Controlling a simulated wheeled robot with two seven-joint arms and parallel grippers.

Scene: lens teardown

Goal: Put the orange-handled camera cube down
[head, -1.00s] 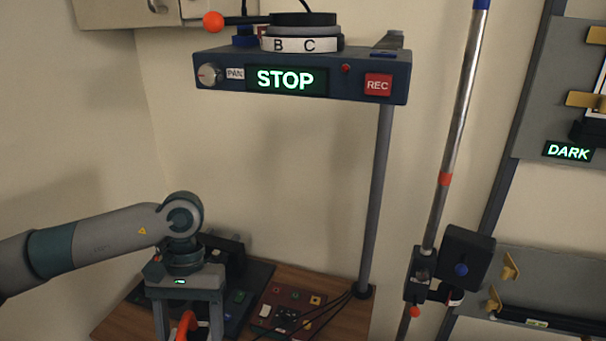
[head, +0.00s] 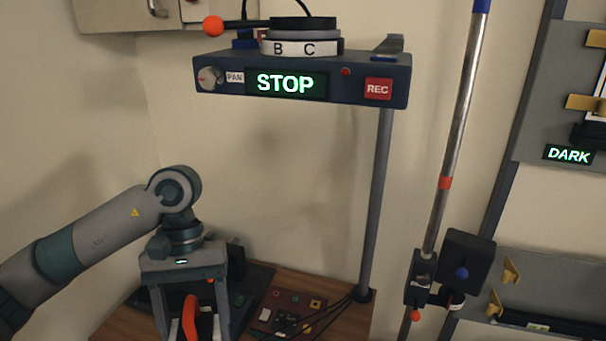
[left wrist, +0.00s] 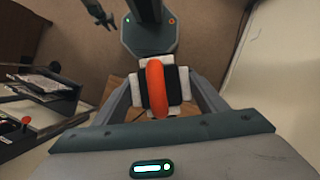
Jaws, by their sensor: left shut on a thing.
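My left gripper (head: 191,322) comes in from the left and points down, low in the head view. It is shut on the orange handle (head: 190,311) of the camera cube. The cube's body cannot be made out clearly in either view. A small dark forked shape at the top left of the left wrist view looks like my right gripper (left wrist: 101,14). It is too small to tell its fingers' state.
A wooden table (head: 345,322) carries a dark mat (head: 258,285) and a dark red board (head: 290,312) with cables. A grey post (head: 377,200) holds the STOP box (head: 303,77) above. A metal pole (head: 455,135) and grey wall panels (head: 545,110) stand right.

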